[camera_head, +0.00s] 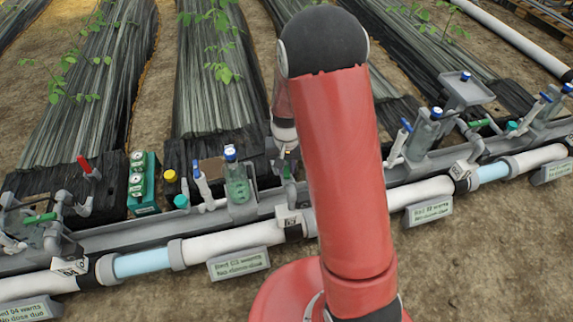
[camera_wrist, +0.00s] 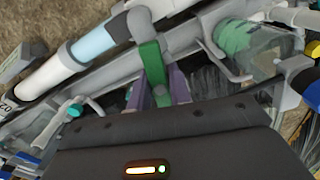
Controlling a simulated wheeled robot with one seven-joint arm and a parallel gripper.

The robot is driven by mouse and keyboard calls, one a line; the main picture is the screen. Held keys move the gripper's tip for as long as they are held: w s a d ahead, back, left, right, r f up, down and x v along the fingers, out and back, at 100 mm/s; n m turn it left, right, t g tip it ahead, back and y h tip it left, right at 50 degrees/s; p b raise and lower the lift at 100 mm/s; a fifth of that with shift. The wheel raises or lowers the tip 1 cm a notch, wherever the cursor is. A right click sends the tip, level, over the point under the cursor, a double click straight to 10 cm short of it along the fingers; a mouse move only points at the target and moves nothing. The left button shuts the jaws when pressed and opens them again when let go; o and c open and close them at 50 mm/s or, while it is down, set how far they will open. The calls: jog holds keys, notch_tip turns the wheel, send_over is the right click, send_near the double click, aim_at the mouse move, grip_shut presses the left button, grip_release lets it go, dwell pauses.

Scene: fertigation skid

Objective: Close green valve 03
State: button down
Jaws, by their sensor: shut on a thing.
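A green valve handle (camera_wrist: 150,62) shows in the wrist view, slanting across a grey channel. My gripper (camera_wrist: 159,90) has its two purple fingers on either side of the handle's lower part and is shut on it. In the head view only a small bit of green handle (camera_head: 288,171) shows beside my red arm, which hides most of the valve and the fingers. A sign (camera_head: 238,263) on the white pipe below seems to read "Bed 03 wants, No dose due".
A clear vessel with green liquid (camera_head: 237,182) stands just left of the valve, close to my gripper. A green box (camera_head: 143,184) stands further left. Another green valve handle (camera_head: 40,218) is at far left. The white main pipe (camera_head: 235,239) runs along the front, with bare soil before it.

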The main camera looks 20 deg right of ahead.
jog(key=m+p, duration=0.1)
jog(key=m, duration=0.3)
jog(key=shift+r, duration=0.15)
jog(key=m+p, duration=0.2)
jog(key=m, duration=0.2)
jog(key=shift+r, duration=0.1)
jog(key=m+p, duration=0.3)
jog(key=m, duration=0.4)
jog(key=m+p, duration=0.1)
jog(key=shift+f+m, duration=0.25)
jog(key=shift+m, duration=0.05)
jog(key=c, duration=1.2)
grip_release()
notch_tip(320, 180, up, 6)
jog(key=p, duration=0.5)
jog(key=shift+f, duration=0.15)
jog(key=shift+r, duration=2.15)
